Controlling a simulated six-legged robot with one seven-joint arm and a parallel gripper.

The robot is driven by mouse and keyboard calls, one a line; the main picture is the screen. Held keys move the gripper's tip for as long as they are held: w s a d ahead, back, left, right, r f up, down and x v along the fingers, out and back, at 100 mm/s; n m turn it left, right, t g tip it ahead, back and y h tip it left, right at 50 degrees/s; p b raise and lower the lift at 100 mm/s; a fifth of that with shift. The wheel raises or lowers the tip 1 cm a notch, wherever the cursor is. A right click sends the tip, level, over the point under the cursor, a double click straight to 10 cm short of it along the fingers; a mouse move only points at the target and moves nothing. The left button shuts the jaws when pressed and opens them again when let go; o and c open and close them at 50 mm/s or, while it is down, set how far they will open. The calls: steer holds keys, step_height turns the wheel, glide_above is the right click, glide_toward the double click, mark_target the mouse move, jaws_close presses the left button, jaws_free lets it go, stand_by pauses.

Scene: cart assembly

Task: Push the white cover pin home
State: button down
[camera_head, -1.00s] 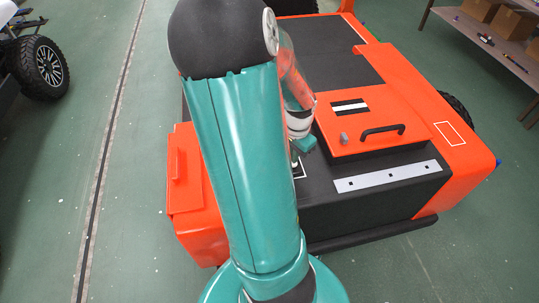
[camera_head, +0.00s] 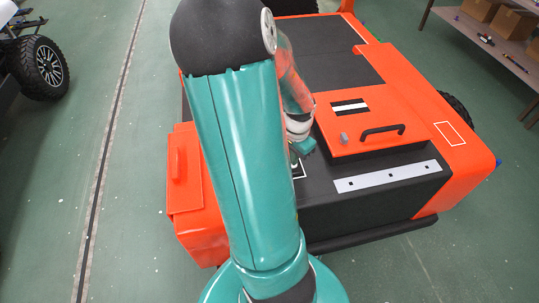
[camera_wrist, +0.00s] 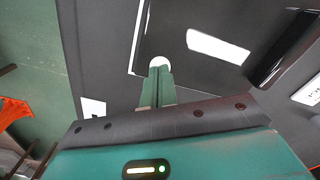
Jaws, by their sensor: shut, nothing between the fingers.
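The white cover pin (camera_wrist: 160,62) shows in the wrist view as a small round white head on the dark surface, right at the tips of my gripper. My gripper (camera_wrist: 160,72) has its two green fingers closed together, with nothing between them. The fingertips overlap the near edge of the pin head in the picture; I cannot tell whether they touch it or how deep the pin sits. In the head view my arm hides the pin, and my gripper is partly hidden beside the orange cover (camera_head: 342,148).
The orange and black cart (camera_head: 445,148) fills the area ahead. A black handle (camera_head: 382,131) and a small grey block (camera_head: 344,138) stand up from the cover. A pale strip (camera_head: 388,176) lies along the front. A shelf with boxes (camera_head: 510,22) stands at the upper right.

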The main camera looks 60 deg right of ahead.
step_height(320, 180, up, 8)
steer(key=shift+f, duration=0.15)
stand_by(0.5)
stand_by(0.4)
steer(key=w+a+r+n+t, duration=0.2)
steer(key=w+a+r+n, duration=0.3)
steer(key=a, duration=0.4)
steer(key=w+a+r+n+t, duration=0.1)
steer(key=w+a+r+n, duration=0.35)
steer(key=w+a, duration=0.35)
steer(key=s+a+r+n+t, duration=0.1)
steer(key=a+r+n, duration=0.3)
steer(key=a, duration=0.5)
steer(key=s+a+r+n+t, duration=0.1)
steer(key=a+r+n, duration=0.3)
steer(key=a+n, duration=0.3)
steer(key=a, duration=0.3)
steer(key=shift+s+t, duration=0.3)
steer(key=shift+s, duration=0.05)
steer(key=shift+n, duration=0.25)
